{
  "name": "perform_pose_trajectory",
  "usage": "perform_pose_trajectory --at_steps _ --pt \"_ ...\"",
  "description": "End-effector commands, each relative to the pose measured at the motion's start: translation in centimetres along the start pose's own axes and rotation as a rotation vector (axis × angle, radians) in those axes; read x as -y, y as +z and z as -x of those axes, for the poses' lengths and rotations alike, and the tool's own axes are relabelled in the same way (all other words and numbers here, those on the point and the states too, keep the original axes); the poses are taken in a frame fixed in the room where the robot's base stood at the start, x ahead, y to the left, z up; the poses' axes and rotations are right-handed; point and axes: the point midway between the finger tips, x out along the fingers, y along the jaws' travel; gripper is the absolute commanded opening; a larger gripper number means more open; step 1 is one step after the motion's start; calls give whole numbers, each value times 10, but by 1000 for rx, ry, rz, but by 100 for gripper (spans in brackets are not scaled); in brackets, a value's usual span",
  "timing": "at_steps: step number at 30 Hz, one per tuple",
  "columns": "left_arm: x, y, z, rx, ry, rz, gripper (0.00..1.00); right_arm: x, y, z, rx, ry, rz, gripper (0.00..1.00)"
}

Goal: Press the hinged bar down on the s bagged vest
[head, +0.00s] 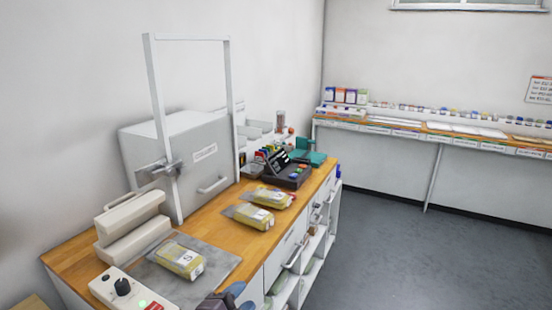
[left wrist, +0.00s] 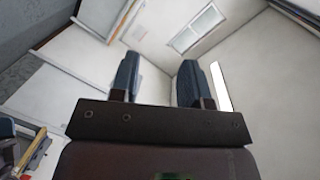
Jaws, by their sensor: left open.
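A beige sealer with a hinged bar (head: 130,214) stands at the near left of the wooden counter. The bar appears raised above the sealer's lower body (head: 135,240). A bagged yellow vest (head: 181,258) with a white label lies flat on a grey plate (head: 225,264) in front of it; I cannot read its size letter. My left gripper (head: 228,296) is at the bottom of the head view, to the right of the vest and apart from it. In the left wrist view its blue fingers (left wrist: 157,80) are apart with nothing between them. My right gripper is not in view.
A control box (head: 130,289) with a knob and a green light sits at the near edge. Two other bagged vests (head: 253,216) (head: 270,197) lie farther along the counter. A grey box (head: 190,165) with a tall white frame (head: 153,90) stands behind. Floor (head: 420,240) is clear at right.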

Motion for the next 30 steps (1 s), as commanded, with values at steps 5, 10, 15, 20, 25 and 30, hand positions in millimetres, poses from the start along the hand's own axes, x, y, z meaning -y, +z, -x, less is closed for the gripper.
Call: perform_pose_trajectory --at_steps 5,10,15,20,25,30 --pt "-7 36 45 271 12 299 42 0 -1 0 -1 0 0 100" --pt "-22 72 102 533 43 561 42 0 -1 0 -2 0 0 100" --pt "-42 99 170 787 88 798 42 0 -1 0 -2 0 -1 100" --pt "-57 110 219 951 122 938 42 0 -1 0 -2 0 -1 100" --pt "-67 114 257 1071 148 1037 42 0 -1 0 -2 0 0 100" --pt "-75 114 290 1168 170 1114 42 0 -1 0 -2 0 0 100"
